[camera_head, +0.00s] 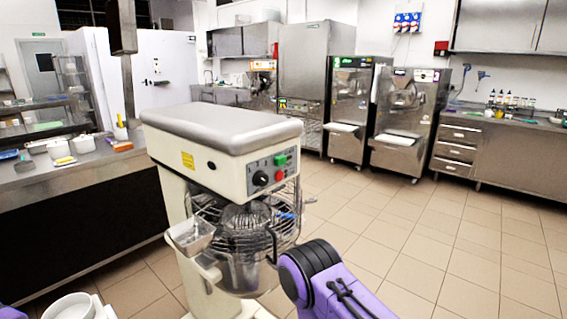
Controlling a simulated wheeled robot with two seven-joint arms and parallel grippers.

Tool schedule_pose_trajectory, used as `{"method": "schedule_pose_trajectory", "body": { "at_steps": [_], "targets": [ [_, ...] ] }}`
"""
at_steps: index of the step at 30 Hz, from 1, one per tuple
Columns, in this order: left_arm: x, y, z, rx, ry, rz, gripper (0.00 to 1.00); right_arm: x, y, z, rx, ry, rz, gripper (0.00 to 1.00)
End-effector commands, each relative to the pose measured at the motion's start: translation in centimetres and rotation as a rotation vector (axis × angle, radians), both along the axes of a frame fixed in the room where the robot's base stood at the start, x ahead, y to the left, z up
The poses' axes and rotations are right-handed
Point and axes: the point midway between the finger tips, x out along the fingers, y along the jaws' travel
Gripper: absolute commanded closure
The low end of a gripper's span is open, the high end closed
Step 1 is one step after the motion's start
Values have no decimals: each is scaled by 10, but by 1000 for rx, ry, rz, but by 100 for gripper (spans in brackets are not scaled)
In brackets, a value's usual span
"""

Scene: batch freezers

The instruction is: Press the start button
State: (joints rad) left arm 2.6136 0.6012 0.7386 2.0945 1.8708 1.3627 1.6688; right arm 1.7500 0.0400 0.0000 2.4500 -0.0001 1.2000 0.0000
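A cream planetary mixer (215,130) with a grey top stands close in front of me. Its front control panel (268,174) carries a green button (280,160) at the upper right, a red button (279,175) below it and a black knob (260,178) to the left. The green button looks like the start button; its label is too small to read. A wire guard (262,215) and metal bowl sit under the head. A purple and black link of my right arm rises at the bottom centre, below the panel and apart from the buttons. Neither gripper can be made out.
A metal chute (190,236) juts from the mixer's left side. A dark-fronted counter (80,215) with containers stands at left. Steel machines (408,110) and a drawer counter (510,155) line the back. The tiled floor (440,240) at right is clear.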

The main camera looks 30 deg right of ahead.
Motion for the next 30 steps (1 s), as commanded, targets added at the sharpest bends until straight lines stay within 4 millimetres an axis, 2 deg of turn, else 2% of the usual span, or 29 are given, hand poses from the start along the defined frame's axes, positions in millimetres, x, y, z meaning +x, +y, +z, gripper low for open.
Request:
{"method": "schedule_pose_trajectory", "body": {
  "at_steps": [1,2,3,30],
  "targets": [
    [0,0,0,0,0,0,51,0,0,0,0,0,0,87],
    [0,0,0,0,0,0,51,0,0,0,0,0,0,96],
    [0,0,0,0,0,0,51,0,0,0,0,0,0,100],
    [0,0,0,0,0,0,51,0,0,0,0,0,0,100]
  ]
}}
